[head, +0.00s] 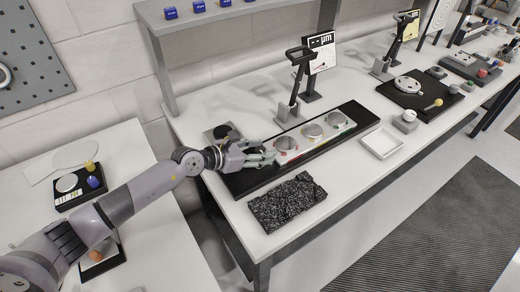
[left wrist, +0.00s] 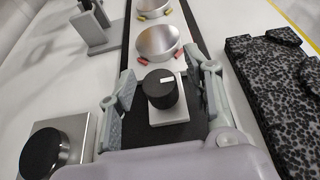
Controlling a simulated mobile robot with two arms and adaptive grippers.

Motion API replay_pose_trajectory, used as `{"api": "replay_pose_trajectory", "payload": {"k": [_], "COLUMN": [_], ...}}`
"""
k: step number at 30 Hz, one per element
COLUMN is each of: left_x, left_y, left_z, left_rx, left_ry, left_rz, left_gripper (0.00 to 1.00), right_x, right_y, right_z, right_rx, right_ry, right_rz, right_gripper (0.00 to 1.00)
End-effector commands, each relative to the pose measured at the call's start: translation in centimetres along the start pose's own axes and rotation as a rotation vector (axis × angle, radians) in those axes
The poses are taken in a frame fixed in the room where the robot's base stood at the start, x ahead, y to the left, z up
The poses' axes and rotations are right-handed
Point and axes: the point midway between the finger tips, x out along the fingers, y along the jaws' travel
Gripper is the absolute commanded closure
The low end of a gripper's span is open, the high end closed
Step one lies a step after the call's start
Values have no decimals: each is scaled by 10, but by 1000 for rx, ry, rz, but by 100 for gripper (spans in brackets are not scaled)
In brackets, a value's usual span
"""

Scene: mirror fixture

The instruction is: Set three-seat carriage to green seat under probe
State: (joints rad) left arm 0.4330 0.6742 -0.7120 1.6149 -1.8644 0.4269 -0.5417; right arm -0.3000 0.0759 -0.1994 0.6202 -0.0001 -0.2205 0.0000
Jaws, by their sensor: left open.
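The carriage (head: 299,140) is a pale strip with three round metal seats on a long black rail (head: 250,180). In the left wrist view the nearest seat (left wrist: 157,42) has red tabs and the one beyond (left wrist: 152,6) has yellow tabs. The third seat (head: 336,118) is at the far right end; its colour is too small to tell surely. A black knob (left wrist: 160,88) on a light block sits at the carriage's near end. My left gripper (head: 262,156) is open, its fingers on either side of the knob. The probe stand (head: 294,88) rises behind the carriage. My right gripper is not in view.
A dial display (head: 320,55) reading "-- µm" stands behind. A speckled black block (head: 287,202) lies in front of the rail and a white tray (head: 382,142) to the right. A black round knob on a metal plate (left wrist: 75,130) is left of my gripper.

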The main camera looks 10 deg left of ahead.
Motion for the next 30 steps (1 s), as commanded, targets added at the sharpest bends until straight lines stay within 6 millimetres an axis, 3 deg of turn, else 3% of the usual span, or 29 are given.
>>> {"api": "replay_pose_trajectory", "payload": {"k": [3, 23, 30], "left_x": [0, -1, -1], "left_y": [0, 0, 0], "left_z": [0, 0, 0], "left_rx": [0, 0, 0], "left_ry": [0, -1, 0], "left_rz": [0, 0, 0], "left_gripper": [55, 99, 100], "right_x": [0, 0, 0], "right_y": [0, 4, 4], "right_z": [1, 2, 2], "right_rx": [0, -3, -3], "right_ry": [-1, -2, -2], "right_rz": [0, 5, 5], "right_gripper": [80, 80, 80]}}
